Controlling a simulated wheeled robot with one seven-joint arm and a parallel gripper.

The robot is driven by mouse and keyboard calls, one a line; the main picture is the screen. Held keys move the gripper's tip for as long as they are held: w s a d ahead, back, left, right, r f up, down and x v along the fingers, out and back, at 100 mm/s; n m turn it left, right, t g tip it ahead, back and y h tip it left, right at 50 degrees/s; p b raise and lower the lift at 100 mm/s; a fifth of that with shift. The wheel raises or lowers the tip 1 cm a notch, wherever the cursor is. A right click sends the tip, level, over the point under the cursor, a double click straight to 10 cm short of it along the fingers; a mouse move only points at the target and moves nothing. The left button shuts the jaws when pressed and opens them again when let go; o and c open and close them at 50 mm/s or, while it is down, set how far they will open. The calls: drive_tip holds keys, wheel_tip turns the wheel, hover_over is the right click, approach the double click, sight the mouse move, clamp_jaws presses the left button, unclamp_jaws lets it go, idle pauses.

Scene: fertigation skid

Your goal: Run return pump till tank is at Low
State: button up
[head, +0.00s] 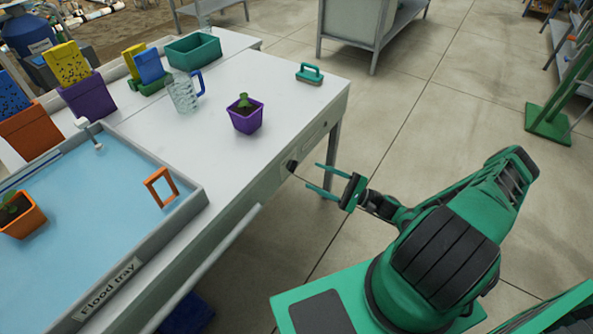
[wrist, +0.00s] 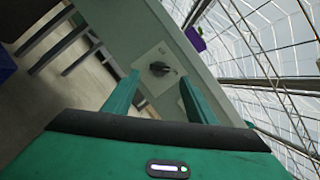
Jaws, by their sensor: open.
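The flood tray (head: 134,262), labelled "Flood tray", is at the lower left of the head view with a flat light-blue surface inside. A dark knob (head: 292,166) sits on the front side of the bench; the wrist view shows it as a black rotary knob (wrist: 160,69) on a pale plate (wrist: 153,75) with small unreadable marks. My gripper (head: 312,176) is open and empty, its two green fingers pointing at the knob and apart from it. In the wrist view the knob lies between and beyond the fingertips (wrist: 158,82). No tank level marking is readable.
On the bench (head: 285,100) stand a purple pot with a seedling (head: 246,115), a clear jug (head: 184,93), a green bin (head: 193,52) and a green-handled brush (head: 309,74). An orange frame (head: 153,191) and orange pot (head: 20,222) are in the tray.

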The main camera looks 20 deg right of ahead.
sight(292, 166)
drive_tip(key=x, duration=0.7)
drive_tip(key=shift+a, duration=0.1)
